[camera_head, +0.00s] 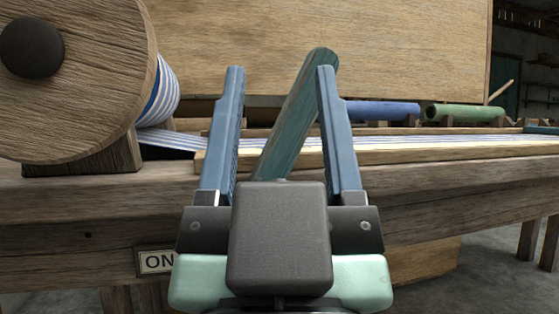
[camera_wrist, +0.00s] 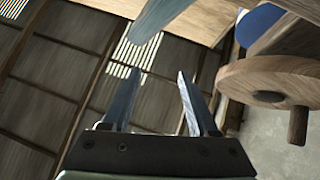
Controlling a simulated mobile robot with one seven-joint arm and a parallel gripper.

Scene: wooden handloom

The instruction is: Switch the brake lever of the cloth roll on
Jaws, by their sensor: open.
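The brake lever (camera_head: 300,112) is a round teal bar leaning up and to the right in the head view. Its lower end is hidden behind my gripper (camera_head: 281,72). My gripper is open, with one blue finger on each side of the lever in that picture; no contact shows. In the wrist view, a blue-grey rounded bar, apparently the lever (camera_wrist: 158,16), lies above and beyond the open fingertips (camera_wrist: 153,74). The cloth roll (camera_head: 167,92), with blue and white stripes, sits behind a wooden end disc (camera_head: 80,85) at the left.
The loom's wooden beam (camera_head: 90,210) runs across behind my gripper. Striped cloth (camera_head: 430,143) stretches right from the roll. Blue (camera_head: 380,110) and green (camera_head: 465,112) rolls lie behind it. The wrist view shows a wooden disc with a peg (camera_wrist: 298,125) at the right.

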